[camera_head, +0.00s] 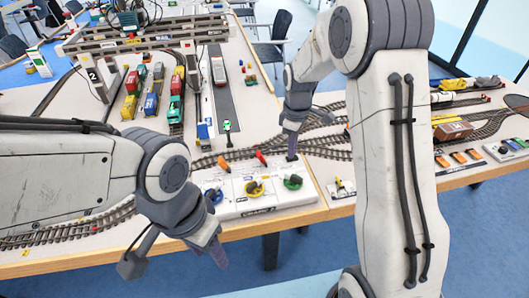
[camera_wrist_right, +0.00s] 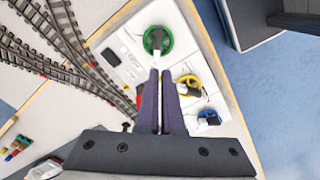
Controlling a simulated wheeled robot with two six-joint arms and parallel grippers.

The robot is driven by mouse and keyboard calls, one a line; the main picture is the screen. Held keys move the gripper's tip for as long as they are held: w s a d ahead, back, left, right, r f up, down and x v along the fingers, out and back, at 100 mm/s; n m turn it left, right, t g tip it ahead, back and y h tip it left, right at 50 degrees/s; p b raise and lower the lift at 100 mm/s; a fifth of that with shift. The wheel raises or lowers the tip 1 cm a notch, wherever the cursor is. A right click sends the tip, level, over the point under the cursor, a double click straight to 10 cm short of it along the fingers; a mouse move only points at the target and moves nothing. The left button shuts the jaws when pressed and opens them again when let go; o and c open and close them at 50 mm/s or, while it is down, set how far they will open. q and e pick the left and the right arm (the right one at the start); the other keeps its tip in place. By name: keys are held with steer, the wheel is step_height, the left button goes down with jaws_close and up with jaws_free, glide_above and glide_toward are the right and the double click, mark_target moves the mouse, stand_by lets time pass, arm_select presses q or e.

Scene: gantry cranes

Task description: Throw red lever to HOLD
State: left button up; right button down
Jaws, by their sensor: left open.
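The white control panel (camera_head: 270,201) lies at the table's front edge. My right gripper (camera_head: 291,154) points down at the panel's back right, behind the green knob (camera_head: 292,182). In the right wrist view its fingers (camera_wrist_right: 161,75) are together, and a bit of red (camera_wrist_right: 140,92) shows beside the left finger. I cannot tell whether they touch a lever. Lever labels are unreadable. My left gripper (camera_head: 218,256) hangs open and empty in front of the table edge.
A blue knob (camera_head: 213,195) and a yellow knob (camera_head: 254,187) also sit on the panel. Train tracks (camera_head: 325,140) run right behind it. Toy trucks and a gantry stand further back left. Open floor lies in front of the table.

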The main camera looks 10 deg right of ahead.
steer(key=s+a+r+m, duration=0.1)
steer(key=s+a+r, duration=0.3)
steer(key=s+a, duration=0.25)
steer(key=s+a+r, duration=0.4)
steer(key=s+a, duration=0.2)
steer(key=s, duration=0.2)
steer(key=s+a+m+y, duration=0.1)
steer(key=s+m, duration=0.1)
steer(key=s, duration=1.3)
steer(key=shift+s+a+r, duration=0.2)
steer(key=shift+s+a, duration=0.05)
steer(key=shift+a, duration=0.05)
